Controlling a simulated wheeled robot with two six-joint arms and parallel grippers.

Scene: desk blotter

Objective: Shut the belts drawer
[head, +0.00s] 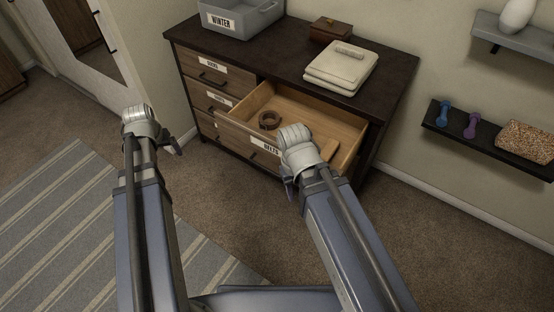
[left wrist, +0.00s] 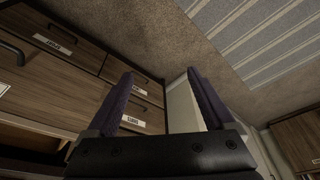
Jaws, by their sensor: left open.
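The belts drawer (head: 318,103) is pulled out of the dark-topped dresser (head: 290,40) in the head view. Its front carries a white BELTS label (head: 266,147), and a coiled brown belt (head: 269,120) lies inside. My right arm covers the right part of the drawer front. My right gripper (head: 291,188) shows only as a dark bit below the wrist, close to the drawer front in the picture; contact cannot be told. My left gripper (head: 174,146) is left of the dresser, apart from the drawer. Its two fingers stand apart and empty in the left wrist view (left wrist: 159,75).
A grey WINTER bin (head: 240,18), a small brown box (head: 330,30) and folded cream cloth (head: 341,68) sit on the dresser. A dark wall shelf (head: 485,140) holds dumbbells at right. A striped rug (head: 75,215) lies left; carpet beside the dresser is clear.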

